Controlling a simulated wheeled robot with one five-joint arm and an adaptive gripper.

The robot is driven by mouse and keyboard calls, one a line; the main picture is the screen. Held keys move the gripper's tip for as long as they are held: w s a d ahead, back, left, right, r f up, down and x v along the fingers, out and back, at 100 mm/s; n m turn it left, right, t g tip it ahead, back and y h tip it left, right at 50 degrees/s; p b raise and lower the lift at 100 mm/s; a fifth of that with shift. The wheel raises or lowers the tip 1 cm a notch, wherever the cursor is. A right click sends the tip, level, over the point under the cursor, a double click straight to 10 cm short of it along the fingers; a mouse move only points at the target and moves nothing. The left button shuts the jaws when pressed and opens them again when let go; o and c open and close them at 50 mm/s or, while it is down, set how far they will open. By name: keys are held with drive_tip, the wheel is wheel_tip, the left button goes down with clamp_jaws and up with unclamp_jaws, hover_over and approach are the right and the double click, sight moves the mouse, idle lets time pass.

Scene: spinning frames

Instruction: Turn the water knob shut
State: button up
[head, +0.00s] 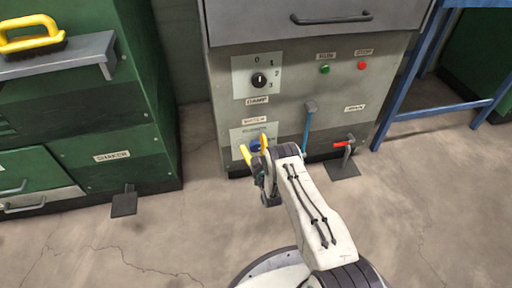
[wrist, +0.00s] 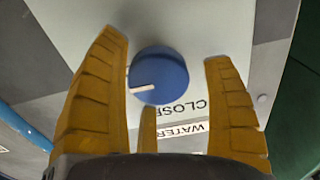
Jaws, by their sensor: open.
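The water knob (wrist: 158,75) is round and blue with a white pointer mark. In the wrist view the mark points left and slightly down. The knob sits on a pale plate (wrist: 215,30) with upside-down labels reading WATER and CLOSE. My gripper (wrist: 166,48) is open, with its yellow fingers on either side of the knob. The left finger is close to the knob's edge, and a clear gap shows on the right. I cannot tell whether any finger touches it. In the head view my gripper (head: 255,148) is in front of the low knob (head: 255,145), partly hiding it.
Above on the grey cabinet are a black numbered dial (head: 259,80), a green button (head: 324,69) and a red button (head: 362,65). A blue-handled lever (head: 308,125) and a red-handled valve (head: 344,143) are to the right. A green cabinet (head: 110,155) stands left.

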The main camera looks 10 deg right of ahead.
drive_tip(key=shift+r, duration=0.1)
drive_tip(key=c, duration=1.1)
drive_tip(key=shift+w+r+n, duration=0.1)
drive_tip(key=shift+n, duration=0.3)
drive_tip(key=shift+c, duration=0.2)
drive_tip(key=n, duration=0.3)
drive_tip(key=shift+a+n, duration=0.2)
drive_tip(key=shift+n, duration=0.2)
drive_tip(key=n, duration=0.4)
drive_tip(key=shift+a+n, duration=0.1)
drive_tip(key=shift+n, duration=0.2)
drive_tip(key=n, duration=0.8)
drive_tip(key=shift+a+n, duration=0.1)
drive_tip(key=shift+n, duration=0.2)
drive_tip(key=shift+f+n, duration=0.25)
drive_tip(key=shift+n, duration=0.05)
